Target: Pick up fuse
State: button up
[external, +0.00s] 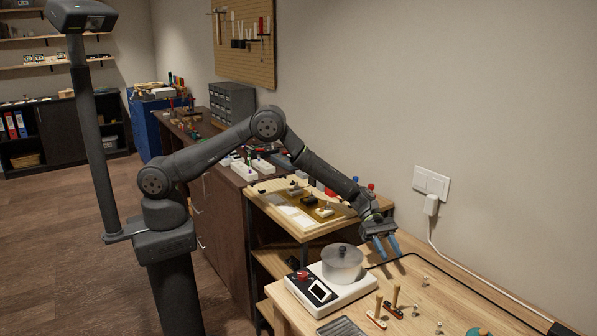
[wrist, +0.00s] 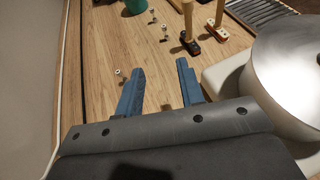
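My gripper (external: 386,250) is above the light wooden table, to the right of the pot. In the wrist view my gripper (wrist: 160,68) has its two blue fingers apart, with only bare wood seen between them. Several small metal pieces stand on the table. One small piece (wrist: 120,73) is just left of the left finger in the wrist view. Another small piece (wrist: 163,31) is beyond the fingertips, and a further one (wrist: 152,12) is behind it. In the external view one piece (external: 424,280) is right of the gripper. I cannot tell which piece is the fuse.
A lidded metal pot (external: 342,264) sits on a white device (external: 318,290) beside the gripper. Two wooden-handled tools (wrist: 188,28) (wrist: 217,20) stand upright. A green round thing (wrist: 135,5) is further off. A black cable (external: 455,273) runs along the wall side.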

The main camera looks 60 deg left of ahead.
send_near(411, 312)
jog(key=d, duration=0.1)
jog(key=d+r, duration=0.2)
jog(key=d, duration=0.1)
jog(key=shift+s+d, duration=0.1)
jog(key=shift+s, duration=0.2)
jog(key=shift+s+x, duration=0.2)
jog(key=shift+x, duration=1.15)
jog(key=shift+s+x, duration=0.15)
jog(key=shift+x, duration=1.15)
grip_shut()
